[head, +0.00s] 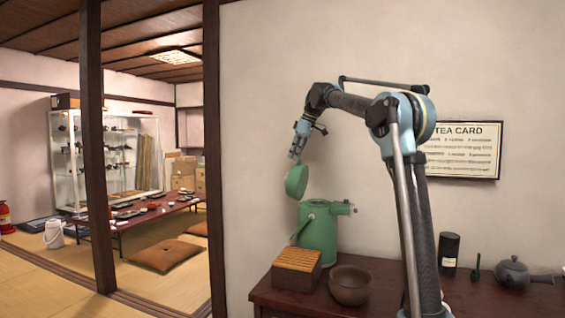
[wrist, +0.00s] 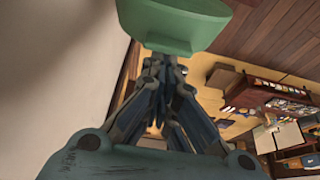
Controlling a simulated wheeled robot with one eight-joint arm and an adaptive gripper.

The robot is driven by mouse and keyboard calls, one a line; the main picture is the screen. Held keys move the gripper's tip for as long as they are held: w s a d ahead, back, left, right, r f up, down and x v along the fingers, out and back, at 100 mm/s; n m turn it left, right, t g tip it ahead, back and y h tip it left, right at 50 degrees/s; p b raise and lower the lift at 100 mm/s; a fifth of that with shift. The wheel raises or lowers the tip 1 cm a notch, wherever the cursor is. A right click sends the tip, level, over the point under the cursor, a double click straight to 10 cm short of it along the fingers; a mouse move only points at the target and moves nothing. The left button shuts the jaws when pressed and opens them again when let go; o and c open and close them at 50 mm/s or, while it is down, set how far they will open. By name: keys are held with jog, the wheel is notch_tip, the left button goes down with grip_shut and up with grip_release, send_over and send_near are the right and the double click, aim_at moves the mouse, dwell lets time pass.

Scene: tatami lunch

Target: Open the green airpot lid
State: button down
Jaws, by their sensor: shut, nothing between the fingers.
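The green airpot (head: 318,232) stands upright on the dark wooden table by the wall. Its round green lid (head: 297,181) is raised at the left side of the top and tilted steeply, nearly on edge. The lid also shows in the wrist view (wrist: 175,24), just beyond my fingertips. My gripper (head: 296,157) is shut and empty, right above the lid's upper edge. I cannot tell whether the fingertips touch it. In the wrist view my fingers (wrist: 163,62) are closed together. The lid's hinge is too small to make out.
A slatted wooden box (head: 297,275) and a brown bowl (head: 350,286) stand in front of the airpot. A black canister (head: 448,251) and dark teapot (head: 512,272) stand to the right. A dark post (head: 214,160) is to the left. The air around the lid looks clear.

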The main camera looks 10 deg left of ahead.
notch_tip(320, 180, up, 9)
jog(key=d, duration=0.1)
jog(key=shift+r, duration=0.15)
dwell(0.7)
